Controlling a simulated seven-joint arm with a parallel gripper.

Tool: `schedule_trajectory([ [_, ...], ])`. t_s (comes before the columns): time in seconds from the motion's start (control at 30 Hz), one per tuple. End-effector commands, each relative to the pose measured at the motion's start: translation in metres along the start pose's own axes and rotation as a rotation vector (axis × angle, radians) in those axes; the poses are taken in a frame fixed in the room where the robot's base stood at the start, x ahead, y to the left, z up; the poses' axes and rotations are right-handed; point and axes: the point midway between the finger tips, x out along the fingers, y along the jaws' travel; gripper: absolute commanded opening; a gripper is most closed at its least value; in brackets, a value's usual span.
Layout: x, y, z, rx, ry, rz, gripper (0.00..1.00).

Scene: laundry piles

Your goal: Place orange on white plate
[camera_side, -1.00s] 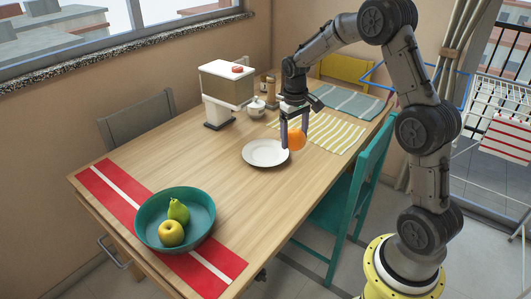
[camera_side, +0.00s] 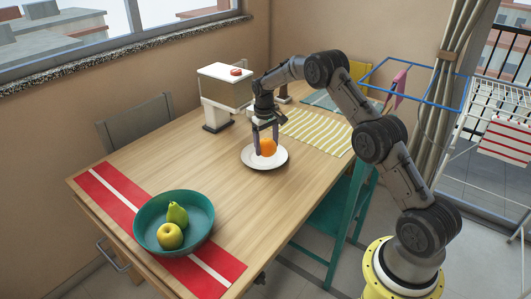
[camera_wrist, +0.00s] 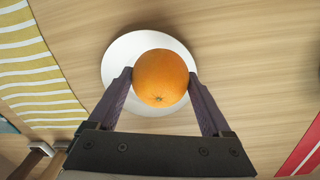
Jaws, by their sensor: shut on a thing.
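The orange (camera_side: 268,147) is between the fingers of my gripper (camera_side: 266,150), which is shut on it. The white plate (camera_side: 250,161) lies on the table directly under the orange. In the wrist view the orange (camera_wrist: 161,78) sits between both fingertips of my gripper (camera_wrist: 160,82), with the plate (camera_wrist: 117,62) behind it. The orange is over the plate or resting on it; I cannot tell whether it touches.
A teal bowl (camera_side: 150,228) with a pear (camera_side: 177,214) and a yellow apple (camera_side: 170,236) stands on a red striped runner (camera_side: 106,184). A white-topped dispenser (camera_side: 226,92) stands behind the plate. A yellow striped mat (camera_side: 318,132) lies to the right. The table's middle is clear.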

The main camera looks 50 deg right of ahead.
Motion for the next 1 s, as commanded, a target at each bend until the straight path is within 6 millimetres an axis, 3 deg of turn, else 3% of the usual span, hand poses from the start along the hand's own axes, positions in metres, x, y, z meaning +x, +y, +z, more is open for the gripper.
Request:
schedule_trajectory([
  [0.23,0.011,0.001,-0.009,0.0,0.002,0.0,0.19],
  [0.47,0.039,-0.001,-0.009,0.0,0.001,0.0,0.19],
  [1.0,0.048,-0.002,-0.009,0.0,0.002,0.0,0.19],
])
